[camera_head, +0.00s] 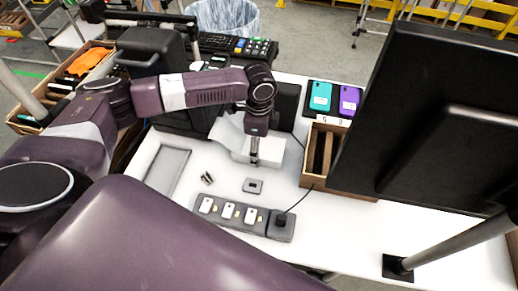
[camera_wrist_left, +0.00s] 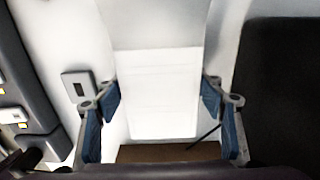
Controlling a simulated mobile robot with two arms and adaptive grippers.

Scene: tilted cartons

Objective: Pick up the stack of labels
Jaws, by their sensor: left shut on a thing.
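The stack of labels (camera_head: 270,150) is a white block with a pale sheet curving off its left side, on the white table below my left arm. My left gripper (camera_head: 254,158) reaches down onto it. In the left wrist view, the white stack (camera_wrist_left: 160,95) fills the space between the two blue-padded fingers. My left gripper (camera_wrist_left: 161,98) is shut on it, one finger at each side. I cannot tell whether the stack is clear of the table. My right gripper is not in view.
A power strip (camera_head: 240,217) and a small grey plate (camera_head: 253,186) lie in front. A grey tray (camera_head: 167,170) is at the left. A wooden box (camera_head: 311,165) stands close on the right, below a large black monitor (camera_head: 430,110).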

